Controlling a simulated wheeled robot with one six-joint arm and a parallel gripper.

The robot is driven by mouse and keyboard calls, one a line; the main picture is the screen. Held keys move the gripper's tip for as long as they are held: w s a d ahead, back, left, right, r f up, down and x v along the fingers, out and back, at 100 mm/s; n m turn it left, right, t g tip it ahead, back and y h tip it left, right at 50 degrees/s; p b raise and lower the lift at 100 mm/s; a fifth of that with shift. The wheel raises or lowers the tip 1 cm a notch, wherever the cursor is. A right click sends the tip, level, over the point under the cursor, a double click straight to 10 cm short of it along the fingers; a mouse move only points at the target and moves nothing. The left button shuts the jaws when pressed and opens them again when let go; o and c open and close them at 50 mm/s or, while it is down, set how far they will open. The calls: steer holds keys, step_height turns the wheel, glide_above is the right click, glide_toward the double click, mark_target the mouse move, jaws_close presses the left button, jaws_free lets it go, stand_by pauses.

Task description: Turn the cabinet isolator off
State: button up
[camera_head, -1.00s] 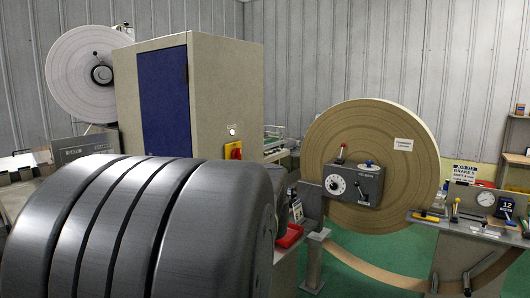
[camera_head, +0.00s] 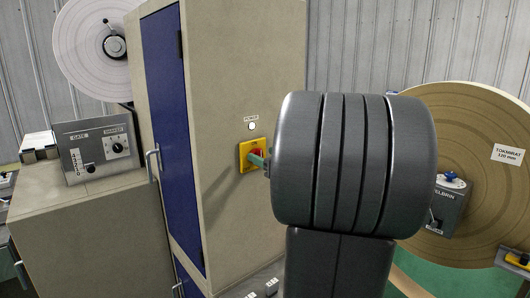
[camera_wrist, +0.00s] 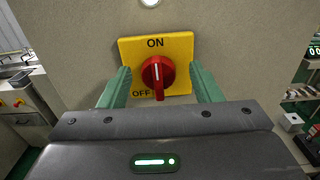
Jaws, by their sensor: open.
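The cabinet (camera_head: 225,110) has a yellow isolator plate (camera_head: 245,157) with a red knob on its side panel. In the wrist view the plate (camera_wrist: 180,50) reads ON at the top and OFF at the lower left. The red knob (camera_wrist: 154,70) stands upright, with its white mark pointing up at ON. My gripper (camera_wrist: 158,80) is open, with one green finger on each side of the knob; contact cannot be told.
A white POWER lamp (camera_head: 252,126) sits above the isolator. A grey control box (camera_head: 98,147) stands on a bench at left. A large brown reel (camera_head: 465,130) with a grey box (camera_head: 447,200) stands at right, behind my arm.

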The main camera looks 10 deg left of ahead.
steer(key=shift+w+a, duration=0.2)
steer(key=shift+a, duration=0.45)
steer(key=c, duration=1)
